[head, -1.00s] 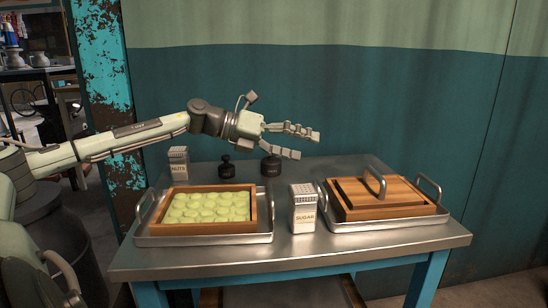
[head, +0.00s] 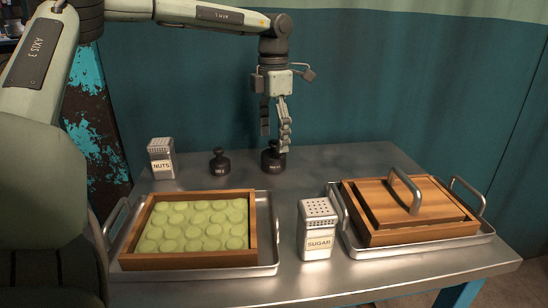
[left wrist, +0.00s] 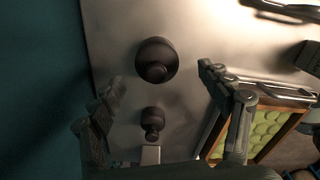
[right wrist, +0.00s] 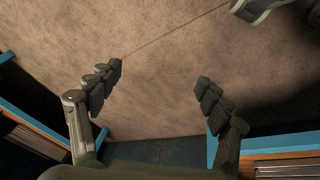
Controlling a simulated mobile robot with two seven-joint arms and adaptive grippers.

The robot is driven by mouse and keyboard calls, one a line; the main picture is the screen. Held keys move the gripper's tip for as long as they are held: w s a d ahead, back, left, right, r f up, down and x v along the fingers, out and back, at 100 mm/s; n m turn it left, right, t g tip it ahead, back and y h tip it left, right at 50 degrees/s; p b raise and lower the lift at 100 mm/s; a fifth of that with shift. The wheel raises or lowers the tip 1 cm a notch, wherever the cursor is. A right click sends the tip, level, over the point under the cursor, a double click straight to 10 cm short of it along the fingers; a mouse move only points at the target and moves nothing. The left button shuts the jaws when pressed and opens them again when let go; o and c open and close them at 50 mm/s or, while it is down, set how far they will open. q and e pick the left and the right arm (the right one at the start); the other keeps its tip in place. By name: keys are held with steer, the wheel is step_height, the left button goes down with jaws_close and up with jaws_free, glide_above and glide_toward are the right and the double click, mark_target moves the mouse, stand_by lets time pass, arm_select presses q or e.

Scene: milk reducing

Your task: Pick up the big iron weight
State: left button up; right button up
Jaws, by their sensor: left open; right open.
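The big iron weight (head: 273,158) is dark, with a knob on top. It stands upright at the back of the metal table, and in the left wrist view (left wrist: 156,61) it lies ahead of the fingers. My left gripper (head: 275,140) points down just above it, open, its fingertips near the knob. In the left wrist view the open fingers (left wrist: 160,85) are on either side, with nothing between them held. A smaller iron weight (head: 220,163) stands to the left. My right gripper (right wrist: 160,80) is open and empty over the floor, outside the head view.
A nuts shaker (head: 161,160) stands at the back left. A tray (head: 273,235) with a wooden frame of green rounds is in front. A sugar shaker (head: 317,230) stands between it and a second tray (head: 480,233) with a lidded wooden box (head: 410,205). The back right table is clear.

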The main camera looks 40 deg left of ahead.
mark_target(274, 152)
arm_select(q)
step_height(274, 152, down, 5)
steer(key=shift+w+a+f+p, duration=0.15)
steer(key=shift+p, duration=0.2)
arm_select(e)
steer(key=shift+f, duration=0.85)
arm_select(q)
steer(key=shift+c, duration=0.2)
steer(key=c, duration=1.7)
steer(key=shift+w, duration=0.1)
jaws_close()
arm_select(e)
steer(key=shift+r, duration=0.1)
